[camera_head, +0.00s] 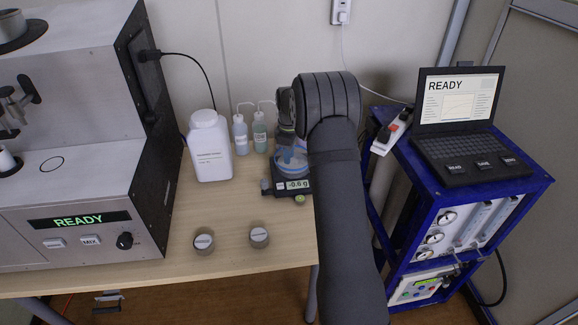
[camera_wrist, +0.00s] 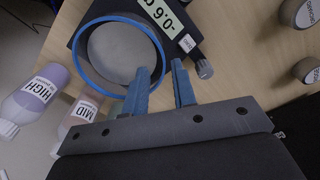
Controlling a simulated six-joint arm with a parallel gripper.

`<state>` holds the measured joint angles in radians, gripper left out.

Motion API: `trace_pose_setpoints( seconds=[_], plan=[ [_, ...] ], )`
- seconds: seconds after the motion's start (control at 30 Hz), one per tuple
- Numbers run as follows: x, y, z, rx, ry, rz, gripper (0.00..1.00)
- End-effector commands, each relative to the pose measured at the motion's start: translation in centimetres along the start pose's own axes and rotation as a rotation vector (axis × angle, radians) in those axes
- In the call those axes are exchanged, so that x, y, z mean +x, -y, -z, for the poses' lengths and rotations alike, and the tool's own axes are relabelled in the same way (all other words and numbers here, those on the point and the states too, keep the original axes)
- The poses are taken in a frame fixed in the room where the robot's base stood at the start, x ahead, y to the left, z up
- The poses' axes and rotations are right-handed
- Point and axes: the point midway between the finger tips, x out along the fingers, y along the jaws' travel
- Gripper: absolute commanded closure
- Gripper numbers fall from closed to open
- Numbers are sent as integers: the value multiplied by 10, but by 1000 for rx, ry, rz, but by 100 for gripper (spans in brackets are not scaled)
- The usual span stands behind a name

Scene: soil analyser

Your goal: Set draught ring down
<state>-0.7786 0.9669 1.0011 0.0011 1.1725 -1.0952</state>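The draught ring is a blue-rimmed, see-through ring (camera_wrist: 84,62). It also shows in the head view (camera_head: 290,162), on the balance (camera_head: 266,188) around the pan, partly hidden by my arm. In the wrist view the balance's round grey pan (camera_wrist: 115,48) lies inside the ring. My gripper (camera_wrist: 161,68) has its two blue fingers apart at the ring's near right edge. One fingertip overlaps the inside of the ring and the other is outside it. I see a gap between the fingers; contact with the wall is unclear. The balance display reads -0.6 g.
A white jug (camera_head: 210,147) stands farther left. Two labelled pots (camera_head: 204,242) (camera_head: 259,238) stand in front on clear table.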

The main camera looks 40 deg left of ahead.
Motion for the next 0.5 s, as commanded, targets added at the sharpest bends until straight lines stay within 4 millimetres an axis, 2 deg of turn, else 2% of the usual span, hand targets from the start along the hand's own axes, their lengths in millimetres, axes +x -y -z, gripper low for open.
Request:
trace_pose_setpoints(
  seconds=[0.03,0.2,0.33,0.5],
  plan=[
    [-12,-1,0,0,-2,-3,75],
    [-40,0,0,0,-1,-2,75],
    [-51,0,0,0,0,0,75],
    [-55,0,0,0,0,1,75]
  ],
)
